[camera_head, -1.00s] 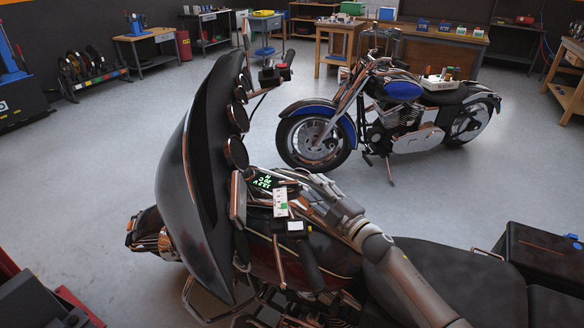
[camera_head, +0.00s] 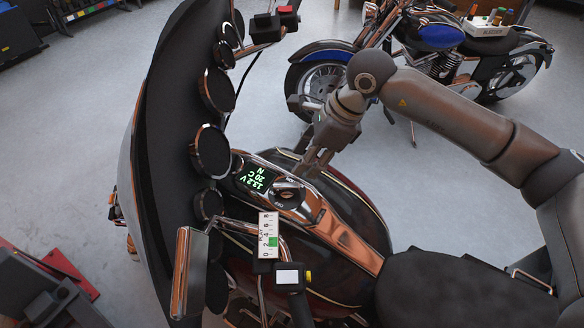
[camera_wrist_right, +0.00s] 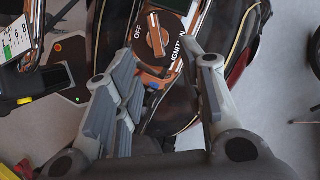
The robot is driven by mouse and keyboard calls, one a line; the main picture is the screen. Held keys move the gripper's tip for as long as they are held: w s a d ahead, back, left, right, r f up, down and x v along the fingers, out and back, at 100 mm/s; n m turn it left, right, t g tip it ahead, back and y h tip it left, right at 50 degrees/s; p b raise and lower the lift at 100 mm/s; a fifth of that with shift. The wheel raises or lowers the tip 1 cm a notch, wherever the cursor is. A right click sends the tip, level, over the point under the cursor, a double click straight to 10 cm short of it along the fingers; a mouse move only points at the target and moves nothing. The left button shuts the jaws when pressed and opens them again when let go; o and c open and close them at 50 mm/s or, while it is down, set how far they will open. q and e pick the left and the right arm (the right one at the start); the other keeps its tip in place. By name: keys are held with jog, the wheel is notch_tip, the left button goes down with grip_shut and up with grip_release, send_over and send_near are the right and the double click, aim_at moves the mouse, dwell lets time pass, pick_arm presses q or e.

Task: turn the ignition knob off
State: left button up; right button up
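The ignition knob (camera_head: 288,190) sits on the console of the near motorcycle, beside the lit green display (camera_head: 257,180). In the right wrist view the knob (camera_wrist_right: 157,36) is a copper-coloured bar on a black round dial. "OFF" is printed left of the bar and "IGNITION" to its lower right. The bar runs nearly up and down in that view and does not point straight at "OFF". My right gripper (camera_head: 314,166) is just above and behind the knob in the head view. In the wrist view its fingers (camera_wrist_right: 168,68) are spread, empty and apart from the knob. My left gripper is out of view.
Round gauges (camera_head: 211,150) and the dark fairing stand left of the console. A small gauge card (camera_head: 268,236) and a handlebar switch box (camera_head: 292,276) are in front. A blue motorcycle (camera_head: 440,36) stands behind. A red lift part (camera_head: 70,268) is at lower left.

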aim_at(287, 185)
jog(key=f, duration=0.1)
jog(key=a+f+p, duration=0.1)
jog(key=a+f, duration=0.1)
jog(key=shift+s+f+p, duration=0.25)
jog(key=shift+f+p, duration=0.05)
jog(key=x, duration=0.1)
jog(key=p+x, duration=0.1)
jog(key=x, duration=0.3)
jog(key=shift+w+f, duration=0.15)
jog(key=shift+w, duration=0.15)
jog(key=shift+f, duration=0.25)
jog(key=shift+a+f, duration=0.1)
jog(key=shift+c, duration=1.5)
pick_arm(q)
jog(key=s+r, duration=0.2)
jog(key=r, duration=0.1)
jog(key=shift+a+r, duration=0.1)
pick_arm(e)
grip_shut()
